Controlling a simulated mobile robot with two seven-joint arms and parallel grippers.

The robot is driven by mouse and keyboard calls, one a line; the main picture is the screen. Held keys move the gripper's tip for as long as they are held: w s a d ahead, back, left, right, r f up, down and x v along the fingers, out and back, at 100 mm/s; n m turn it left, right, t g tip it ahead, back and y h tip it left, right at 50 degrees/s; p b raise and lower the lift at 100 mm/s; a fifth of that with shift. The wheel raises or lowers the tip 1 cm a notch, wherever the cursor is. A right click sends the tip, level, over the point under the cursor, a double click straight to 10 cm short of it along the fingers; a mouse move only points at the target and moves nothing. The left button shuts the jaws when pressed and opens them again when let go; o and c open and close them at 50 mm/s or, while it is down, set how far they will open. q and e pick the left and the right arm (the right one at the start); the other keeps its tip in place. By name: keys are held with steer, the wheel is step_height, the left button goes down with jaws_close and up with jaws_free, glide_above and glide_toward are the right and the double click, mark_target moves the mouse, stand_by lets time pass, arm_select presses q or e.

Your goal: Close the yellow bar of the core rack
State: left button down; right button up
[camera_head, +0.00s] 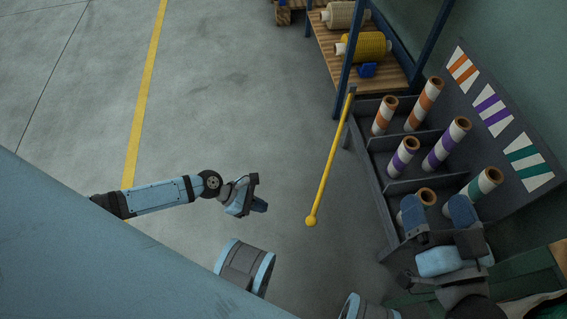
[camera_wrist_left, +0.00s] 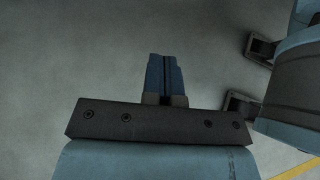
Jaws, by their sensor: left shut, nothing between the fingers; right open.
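The yellow bar (camera_head: 331,160) of the core rack is swung out from the rack's front. Its far end meets a dark post at the rack's back left corner, and its round knob end (camera_head: 311,221) points toward me over the floor. The core rack (camera_head: 382,202) is dark grey with compartments of striped cores. My left gripper (camera_head: 260,205) is shut and empty, left of the knob and apart from it. Its blue fingers also show together in the left wrist view (camera_wrist_left: 164,75). My right gripper (camera_head: 434,212) is open over the rack's near compartment, partly hiding a core there.
Cores with orange (camera_head: 385,115), purple (camera_head: 403,157) and green (camera_head: 482,183) stripes stand tilted in the rack, below a label board (camera_head: 500,110). A wooden shelf (camera_head: 385,82) with spools stands behind. The floor (camera_head: 230,90) left of the bar is clear.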

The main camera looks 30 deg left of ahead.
arm_select(q)
steer(key=w+d+f+b, duration=0.3)
steer(key=d+f+b, duration=0.1)
steer(key=d, duration=0.6)
steer(key=shift+d+f, duration=0.25)
steer(key=shift+f, duration=0.05)
arm_select(e)
steer(key=shift+n+g, duration=0.5)
steer(key=shift+n, duration=0.3)
steer(key=f, duration=0.2)
steer(key=w+f, duration=0.1)
steer(key=f, duration=0.1)
steer(key=shift+d, duration=0.15)
arm_select(q)
steer(key=shift+w, duration=0.1)
arm_select(e)
steer(key=shift+r, duration=0.1)
